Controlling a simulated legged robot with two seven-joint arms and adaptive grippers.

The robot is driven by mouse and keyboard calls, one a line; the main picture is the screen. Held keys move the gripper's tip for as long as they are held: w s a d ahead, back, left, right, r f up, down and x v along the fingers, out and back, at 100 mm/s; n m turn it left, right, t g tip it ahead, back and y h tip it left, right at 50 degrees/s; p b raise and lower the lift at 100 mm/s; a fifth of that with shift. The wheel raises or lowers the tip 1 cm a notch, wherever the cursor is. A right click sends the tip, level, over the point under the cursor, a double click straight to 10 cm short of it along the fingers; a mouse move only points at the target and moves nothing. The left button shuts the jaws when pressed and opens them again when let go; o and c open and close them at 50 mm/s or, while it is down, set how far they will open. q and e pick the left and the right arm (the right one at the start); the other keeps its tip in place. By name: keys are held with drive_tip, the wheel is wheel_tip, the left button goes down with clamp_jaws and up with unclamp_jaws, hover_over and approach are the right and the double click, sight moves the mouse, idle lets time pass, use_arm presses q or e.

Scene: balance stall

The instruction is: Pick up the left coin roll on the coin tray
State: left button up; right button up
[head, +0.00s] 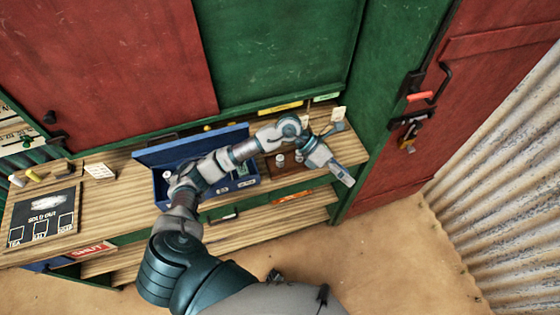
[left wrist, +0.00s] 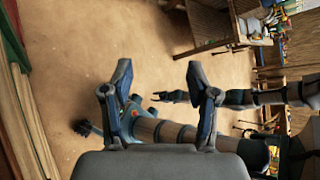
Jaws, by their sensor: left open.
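The brown coin tray (head: 272,171) lies on the wooden counter, partly hidden behind my left arm. Two small pale upright cylinders stand on it: the left coin roll (head: 280,160) and the right coin roll (head: 298,156). My left gripper (head: 345,178) is right of the tray, past the counter's front edge, pointing down and right. Its two fingers are apart with nothing between them in the left wrist view (left wrist: 160,84), which faces the dirt floor. A dark gripper, apparently my right one (left wrist: 171,96), shows small there; its jaws are unclear.
An open blue cash box (head: 160,188) stands left of the tray, behind my forearm. A black price board (head: 45,215) lies at the counter's left end. A green post and a red door (head: 400,180) stand to the right. Bare floor (head: 390,260) lies in front.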

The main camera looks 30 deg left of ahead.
use_arm(q)
drive_tip(key=w+a+f+y, duration=0.25)
drive_tip(key=a+y, duration=0.45)
drive_tip(key=a, duration=0.6)
wheel_tip(320, 180, up, 2)
drive_tip(key=n+y, duration=0.1)
drive_tip(key=y, duration=0.4)
hover_over(280, 157)
drive_tip(key=f, duration=0.7)
drive_tip(key=f+p, duration=0.1)
drive_tip(key=f, duration=0.2)
drive_tip(key=shift+s+a+f, duration=0.1)
drive_tip(key=shift+s+f, duration=0.25)
drive_tip(key=shift+s, duration=0.05)
drive_tip(key=f, duration=0.4)
drive_tip(key=f+p, duration=0.1)
drive_tip(key=f, duration=0.1)
drive_tip(key=shift+w, duration=0.35)
clamp_jaws()
use_arm(e)
drive_tip(key=shift+d+r, duration=0.65)
drive_tip(key=shift+r, duration=0.3)
